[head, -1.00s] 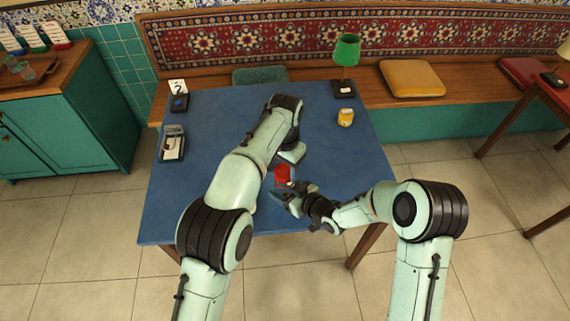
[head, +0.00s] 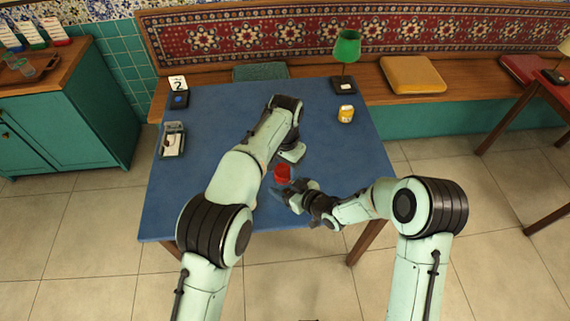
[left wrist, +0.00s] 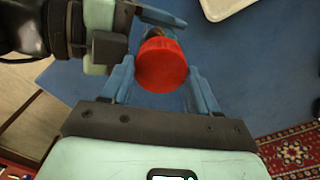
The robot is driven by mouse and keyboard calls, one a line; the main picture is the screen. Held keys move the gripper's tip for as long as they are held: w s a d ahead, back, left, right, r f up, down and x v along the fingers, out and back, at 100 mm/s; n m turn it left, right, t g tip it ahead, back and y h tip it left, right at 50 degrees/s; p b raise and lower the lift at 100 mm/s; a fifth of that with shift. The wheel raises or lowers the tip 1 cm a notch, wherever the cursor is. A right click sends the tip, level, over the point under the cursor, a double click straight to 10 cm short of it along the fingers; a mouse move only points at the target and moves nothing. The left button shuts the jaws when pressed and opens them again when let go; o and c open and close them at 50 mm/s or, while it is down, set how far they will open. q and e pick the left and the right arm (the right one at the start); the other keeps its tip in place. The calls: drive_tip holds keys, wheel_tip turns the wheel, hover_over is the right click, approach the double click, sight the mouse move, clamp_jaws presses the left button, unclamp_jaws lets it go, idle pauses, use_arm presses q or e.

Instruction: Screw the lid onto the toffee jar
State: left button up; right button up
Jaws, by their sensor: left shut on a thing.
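The red lid (head: 283,174) is near the front middle of the blue table. In the left wrist view the lid (left wrist: 162,65) sits between the two blue fingers of my left gripper (left wrist: 161,77), which is shut on it. A small amber-brown part of the toffee jar (left wrist: 155,33) shows just past the lid's far edge; the lid hides the rest. Whether the lid is seated on the jar cannot be seen. My right gripper (head: 285,194) is low beside the lid and jar. One of its fingers passes by the jar, but its grip is hidden.
The blue table (head: 220,110) has free room at the back and left. A yellow container (head: 346,114) and a green lamp (head: 346,50) stand at the right. A number 2 sign (head: 178,84) and a small tray (head: 172,141) are at the left edge.

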use_arm(q)
drive_tip(key=shift+f, duration=0.5)
drive_tip(key=o, duration=1)
drive_tip(key=shift+s+d, duration=0.1)
drive_tip(key=shift+d, duration=0.05)
drive_tip(key=shift+s+d+r, duration=0.1)
drive_tip(key=shift+d, duration=0.05)
wheel_tip(320, 180, up, 5)
drive_tip(key=shift+f, duration=0.1)
drive_tip(key=shift+a+f, duration=0.1)
drive_tip(key=shift+a, duration=0.1)
